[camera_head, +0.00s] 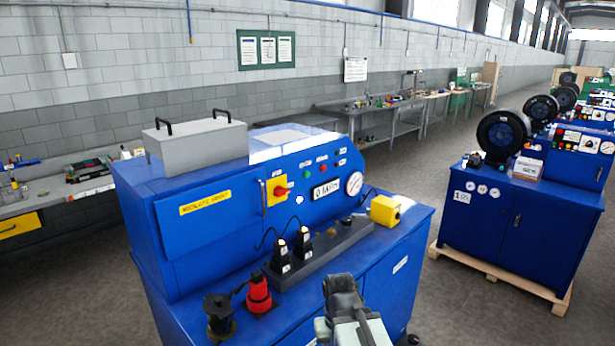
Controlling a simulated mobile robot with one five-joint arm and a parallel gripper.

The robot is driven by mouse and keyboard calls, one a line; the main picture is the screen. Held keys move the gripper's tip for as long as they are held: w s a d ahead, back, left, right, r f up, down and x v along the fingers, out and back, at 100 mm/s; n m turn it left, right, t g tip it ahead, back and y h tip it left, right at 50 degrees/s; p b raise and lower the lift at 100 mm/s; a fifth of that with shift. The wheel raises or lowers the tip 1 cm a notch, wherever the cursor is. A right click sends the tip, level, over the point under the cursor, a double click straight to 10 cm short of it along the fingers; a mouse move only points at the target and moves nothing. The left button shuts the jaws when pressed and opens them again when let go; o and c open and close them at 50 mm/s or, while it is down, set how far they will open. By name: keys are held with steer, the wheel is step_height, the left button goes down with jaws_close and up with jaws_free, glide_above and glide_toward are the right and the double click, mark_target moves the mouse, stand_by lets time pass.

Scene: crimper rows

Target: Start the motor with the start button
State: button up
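A blue crimping machine (225,255) stands in the middle. Which one is the start button cannot be read at this size. A red rotary switch (281,190) on a yellow plate sits at the panel's left. A "0 MPa" label or display (326,189) and a round gauge (354,184) are at the right. My gripper (341,284) is at the bottom centre, in front of the machine and apart from the panel; its finger opening is unclear.
On the machine's ledge stand a red-and-black device (258,293), a black device (219,316), two black units on a grey bar (322,255) and a yellow box (384,210). A second blue machine (520,220) stands right on a pallet. Floor between them is clear.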

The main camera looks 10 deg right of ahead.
jaws_close()
steer(key=shift+d, duration=0.1)
stand_by(1.4)
